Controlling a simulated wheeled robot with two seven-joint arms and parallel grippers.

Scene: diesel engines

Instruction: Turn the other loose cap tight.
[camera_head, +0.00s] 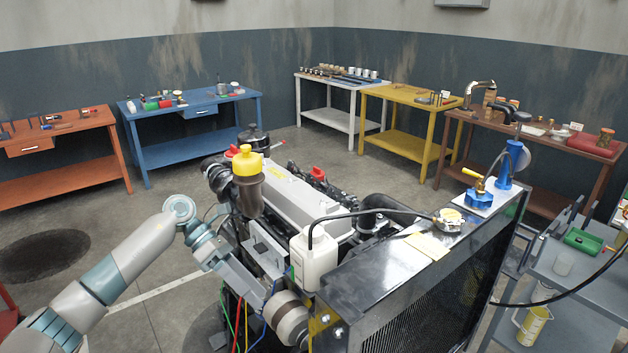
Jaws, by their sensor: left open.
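A silver radiator cap (449,216) sits on the filler neck on top of the black radiator (400,270). I cannot tell from the picture which cap is loose. My left gripper (262,275) is low at the engine's near left side, beside the white coolant tank (313,258), below and apart from the caps. It is open; its fingertips are hard to make out against the engine. My right gripper is not in view.
A black hose arches from the white tank to the radiator top. A yellow note (428,246) lies near the radiator cap. Blue fittings (480,192) stand on a plate at the radiator's far end. A grey cart (570,270) is at right. Coloured wires hang below my gripper.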

